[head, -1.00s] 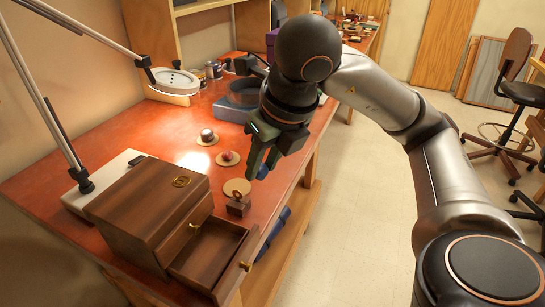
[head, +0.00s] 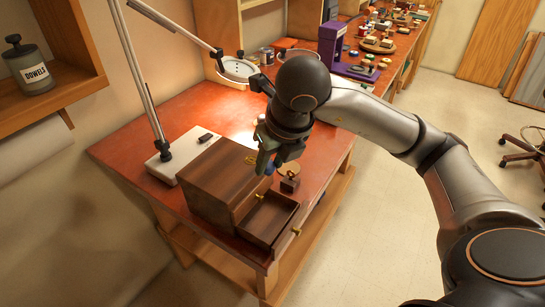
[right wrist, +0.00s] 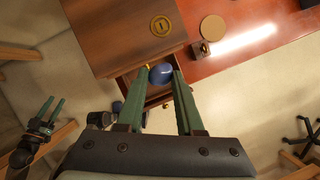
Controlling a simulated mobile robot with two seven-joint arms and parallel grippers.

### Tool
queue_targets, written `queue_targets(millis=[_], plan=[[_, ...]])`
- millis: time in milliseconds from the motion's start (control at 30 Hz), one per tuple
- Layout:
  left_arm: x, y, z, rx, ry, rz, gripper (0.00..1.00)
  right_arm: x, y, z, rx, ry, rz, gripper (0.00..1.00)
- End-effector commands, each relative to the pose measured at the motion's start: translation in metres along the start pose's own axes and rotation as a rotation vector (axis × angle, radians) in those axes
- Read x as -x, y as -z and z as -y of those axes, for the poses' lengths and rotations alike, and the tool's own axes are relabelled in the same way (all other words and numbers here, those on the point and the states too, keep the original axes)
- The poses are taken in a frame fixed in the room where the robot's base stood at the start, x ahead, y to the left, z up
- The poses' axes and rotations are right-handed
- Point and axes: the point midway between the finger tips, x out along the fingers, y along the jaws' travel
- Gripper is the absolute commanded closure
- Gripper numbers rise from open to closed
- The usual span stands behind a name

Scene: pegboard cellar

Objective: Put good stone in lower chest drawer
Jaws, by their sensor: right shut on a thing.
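The wooden chest (head: 215,180) stands on the red bench with its lower drawer (head: 270,218) pulled out; the visible part of the drawer looks empty. My right gripper (head: 267,162) is above the chest's front, near the drawer. In the right wrist view my right gripper (right wrist: 162,76) is shut on a smooth blue stone (right wrist: 160,73), held between the fingertips with the drawer partly behind it. My left gripper (right wrist: 50,109) shows at the left of the right wrist view, its fingers apart and empty.
A small wooden block (head: 289,185) and a pale round disc (head: 288,168) lie beside the drawer. A white lamp base (head: 185,152) stands behind the chest. A purple stand (head: 333,45) and several small items are farther back. The drawer overhangs the bench's front edge.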

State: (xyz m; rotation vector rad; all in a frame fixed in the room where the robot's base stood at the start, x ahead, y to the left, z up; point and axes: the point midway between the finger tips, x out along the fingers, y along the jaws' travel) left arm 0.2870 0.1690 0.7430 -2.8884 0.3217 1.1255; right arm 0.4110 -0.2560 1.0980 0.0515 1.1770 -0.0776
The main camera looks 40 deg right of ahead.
Motion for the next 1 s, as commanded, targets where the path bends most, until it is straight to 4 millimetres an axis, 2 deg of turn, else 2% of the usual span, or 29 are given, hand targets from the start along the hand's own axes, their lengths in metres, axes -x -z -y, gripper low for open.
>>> queue_targets(millis=[33, 400, 733, 767, 1000], plan=[[-0.005, -0.005, 0.000, 0.000, 0.000, 0.001, 0.50, -0.008, 0.004, 0.000, 0.001, 0.000, -0.002, 1.00], [-0.022, -0.025, 0.001, 0.001, -0.002, 0.004, 0.50, -0.045, 0.019, 0.000, 0.000, 0.000, -0.001, 1.00], [-0.023, -0.025, 0.000, 0.001, -0.003, 0.004, 0.50, -0.047, 0.020, 0.000, 0.000, 0.000, 0.001, 1.00], [-0.023, -0.025, 0.000, 0.001, -0.003, 0.004, 0.50, -0.047, 0.020, 0.000, 0.000, 0.000, 0.001, 0.62], [-0.023, -0.025, 0.000, 0.001, -0.003, 0.004, 0.50, -0.047, 0.020, 0.000, 0.000, 0.000, 0.000, 0.35]])
